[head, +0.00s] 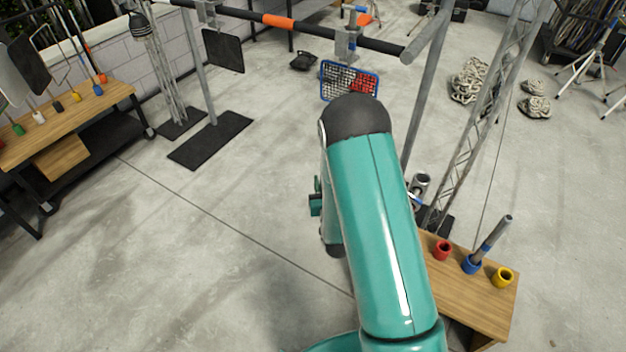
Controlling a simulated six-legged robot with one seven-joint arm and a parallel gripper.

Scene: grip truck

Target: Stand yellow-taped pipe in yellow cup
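The yellow cup (503,277) stands at the right end of a row of cups on a low wooden table at lower right in the head view. A grey pipe (492,240) leans to the right out of the blue cup (472,264), left of the yellow cup. A red cup (442,250) stands left of that and looks empty. I cannot make out a pipe with yellow tape for certain. A thin rod with a yellow base (77,97) stands on the left bench. My teal arm fills the middle, and my gripper's fingers are hidden behind it.
The wooden table (450,290) is partly hidden by my arm. A truss tower and a grey post rise behind it. The left workbench (110,98) holds several rods with coloured bases. A blue-rimmed crate (335,85) lies on the floor beyond. The left floor is clear.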

